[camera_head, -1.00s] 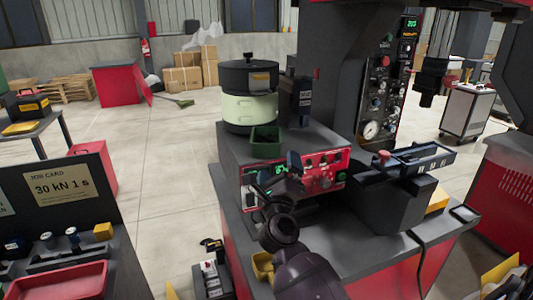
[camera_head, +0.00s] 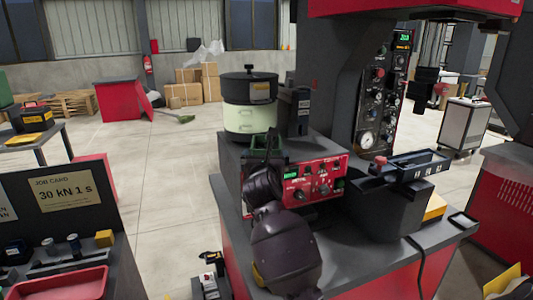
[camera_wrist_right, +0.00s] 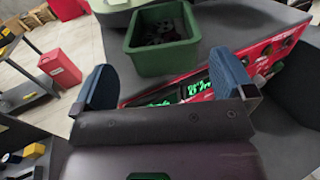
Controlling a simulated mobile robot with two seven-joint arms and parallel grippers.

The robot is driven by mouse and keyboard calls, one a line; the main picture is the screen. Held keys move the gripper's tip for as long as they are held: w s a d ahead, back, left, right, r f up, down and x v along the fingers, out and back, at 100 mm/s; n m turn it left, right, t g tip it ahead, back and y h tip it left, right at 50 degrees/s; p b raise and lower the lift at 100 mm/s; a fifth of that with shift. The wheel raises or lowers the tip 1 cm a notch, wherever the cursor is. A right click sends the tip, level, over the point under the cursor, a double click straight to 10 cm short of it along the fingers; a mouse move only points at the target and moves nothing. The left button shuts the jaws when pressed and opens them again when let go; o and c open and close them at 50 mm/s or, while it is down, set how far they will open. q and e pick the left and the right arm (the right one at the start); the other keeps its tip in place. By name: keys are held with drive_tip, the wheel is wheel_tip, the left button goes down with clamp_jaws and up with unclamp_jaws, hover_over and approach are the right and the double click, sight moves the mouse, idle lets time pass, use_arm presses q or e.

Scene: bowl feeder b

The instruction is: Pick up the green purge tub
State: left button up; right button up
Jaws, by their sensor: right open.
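The green purge tub (camera_wrist_right: 162,62) is an open rectangular box with dark small parts inside. It stands upright on the grey top of the feeder unit. In the head view the tub (camera_head: 283,157) is largely hidden behind my right gripper (camera_head: 267,150). In the right wrist view my right gripper (camera_wrist_right: 161,66) is open, its two blue fingers spread wide. The tub lies ahead, between the finger directions, and a gap shows on each side. I cannot tell whether the fingertips reach past its near wall. My left gripper is in neither current view.
The pale green feeder bowl (camera_head: 250,120) with a black lid stands just behind the tub. A red control panel (camera_head: 318,182) with knobs is on the unit's front. A dark post (camera_head: 300,110) rises right of the bowl. The press (camera_head: 345,70) stands further right.

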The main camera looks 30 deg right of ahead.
drive_tip(key=shift+f+x, duration=0.15)
drive_tip(key=shift+x, duration=1.3)
drive_tip(key=shift+f+x, duration=0.1)
drive_tip(key=shift+x, duration=1.3)
drive_tip(key=c, duration=0.8)
